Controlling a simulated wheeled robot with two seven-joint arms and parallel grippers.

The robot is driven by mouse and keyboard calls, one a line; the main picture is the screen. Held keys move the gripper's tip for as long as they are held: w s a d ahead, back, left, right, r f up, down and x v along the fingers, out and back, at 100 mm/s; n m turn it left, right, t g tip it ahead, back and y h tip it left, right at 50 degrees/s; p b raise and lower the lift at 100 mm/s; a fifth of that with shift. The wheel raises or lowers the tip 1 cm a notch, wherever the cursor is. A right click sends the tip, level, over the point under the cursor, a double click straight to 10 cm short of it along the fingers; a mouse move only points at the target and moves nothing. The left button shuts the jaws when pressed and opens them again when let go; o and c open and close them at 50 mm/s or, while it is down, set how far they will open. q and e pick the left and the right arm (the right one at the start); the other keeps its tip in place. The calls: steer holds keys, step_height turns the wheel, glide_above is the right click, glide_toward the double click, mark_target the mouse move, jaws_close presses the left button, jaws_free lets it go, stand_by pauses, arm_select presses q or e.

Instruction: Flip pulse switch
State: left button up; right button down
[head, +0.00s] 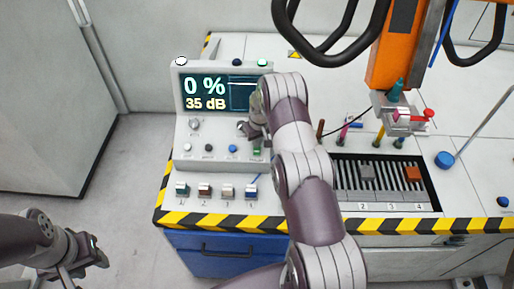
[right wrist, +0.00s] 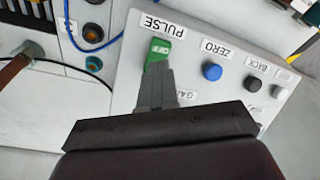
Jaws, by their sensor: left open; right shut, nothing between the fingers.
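The pulse switch (right wrist: 158,52) is a small green rocker under the PULSE label on the grey control panel. In the right wrist view its upper part shows; my right gripper (right wrist: 156,74) covers or borders its lower edge. The lettering on it is hard to read. In the head view the green switch (head: 257,151) shows just below my right gripper (head: 254,136). That gripper is shut and empty, its tips at the switch; I cannot tell whether they touch. My left gripper (head: 92,253) is open and empty at the lower left, away from the bench.
The screen (head: 222,92) reads 0 % and 35 dB. A blue ZERO button (right wrist: 212,72) and a black BACK button (right wrist: 252,83) sit beside the switch. An orange gantry part (head: 396,50) hangs at the right, above a slotted tray (head: 345,180). Floor at left is clear.

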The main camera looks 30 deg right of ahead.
mark_target(257, 150)
steer(key=shift+f+b, duration=1.05)
steer(key=shift+f, duration=0.15)
stand_by(0.4)
steer(key=shift+s+f, duration=0.1)
steer(key=shift+r+p, duration=1.75)
steer(key=shift+r, duration=1.75)
